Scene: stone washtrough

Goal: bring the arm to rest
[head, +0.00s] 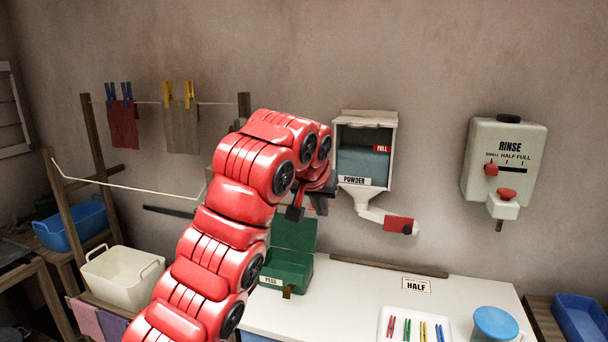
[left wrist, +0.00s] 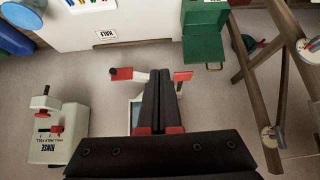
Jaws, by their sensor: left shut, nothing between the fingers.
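My left arm is red and rises from the bottom of the head view, bending over at its top. My left gripper (head: 305,207) is dark and hangs in the air in front of the wall, just left of the powder dispenser (head: 348,183) and above the open green peg box (head: 290,272). Whether it touches the dispenser cannot be told. In the left wrist view its two black fingers (left wrist: 160,85) are together with nothing between them, and they partly cover the dispenser. My right gripper is in neither view.
The white table (head: 350,307) holds a HALF card (head: 416,284), a tray of coloured pegs (head: 385,325) and a blue-lidded tub (head: 495,322). A rinse dispenser (head: 503,165) hangs at right. A wooden frame with a clothesline (head: 150,102) and a cream basket (head: 122,282) stand at left.

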